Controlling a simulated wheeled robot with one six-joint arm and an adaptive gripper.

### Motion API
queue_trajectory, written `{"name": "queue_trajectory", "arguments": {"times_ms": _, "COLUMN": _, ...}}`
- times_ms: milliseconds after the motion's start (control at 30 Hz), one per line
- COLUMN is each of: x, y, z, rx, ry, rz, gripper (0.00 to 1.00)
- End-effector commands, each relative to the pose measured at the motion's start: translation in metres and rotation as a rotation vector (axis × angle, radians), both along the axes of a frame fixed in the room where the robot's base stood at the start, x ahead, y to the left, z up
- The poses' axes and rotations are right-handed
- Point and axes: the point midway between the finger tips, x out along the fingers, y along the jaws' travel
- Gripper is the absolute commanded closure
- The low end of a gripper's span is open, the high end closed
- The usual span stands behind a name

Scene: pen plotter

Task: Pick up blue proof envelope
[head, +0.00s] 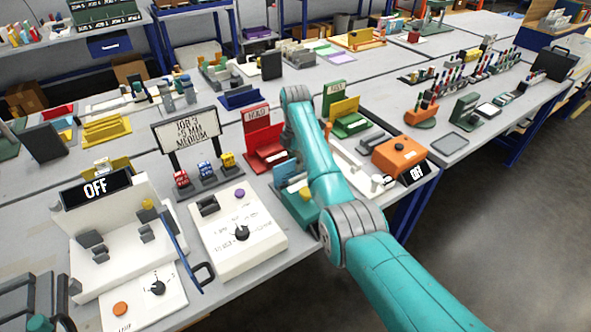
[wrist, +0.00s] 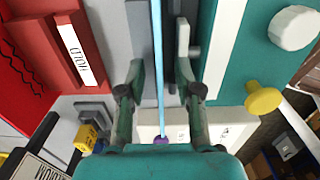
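In the wrist view, a thin light-blue strip (wrist: 158,60) runs up between my fingers; it looks like the blue proof envelope seen edge-on. My gripper (wrist: 159,75) is open, with one finger on each side of the strip and a gap showing on both sides. Whether the fingers reach down to the strip's height is hard to tell.
A red holder (wrist: 70,45) labelled HOLD stands left of my fingers, also in the head view (head: 262,140). A teal device with a yellow knob (wrist: 264,97) is close on the right. A white control panel with a purple knob (head: 240,193) lies nearer the front edge.

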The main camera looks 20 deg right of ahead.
Motion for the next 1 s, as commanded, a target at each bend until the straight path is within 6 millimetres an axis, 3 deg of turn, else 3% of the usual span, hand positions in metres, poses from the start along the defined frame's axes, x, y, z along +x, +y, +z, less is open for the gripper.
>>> {"name": "queue_trajectory", "arguments": {"times_ms": 233, "x": 0.000, "y": 0.000, "z": -0.002, "rx": 0.000, "ry": 0.000, "rz": 0.000, "gripper": 0.66}}
{"name": "queue_trajectory", "arguments": {"times_ms": 400, "x": 0.000, "y": 0.000, "z": -0.002, "rx": 0.000, "ry": 0.000, "rz": 0.000, "gripper": 1.00}}
{"name": "queue_trajectory", "arguments": {"times_ms": 767, "x": 0.000, "y": 0.000, "z": -0.001, "rx": 0.000, "ry": 0.000, "rz": 0.000, "gripper": 1.00}}
{"name": "queue_trajectory", "arguments": {"times_ms": 1000, "x": 0.001, "y": 0.000, "z": 0.026, "rx": 0.000, "ry": -0.003, "rz": 0.000, "gripper": 1.00}}
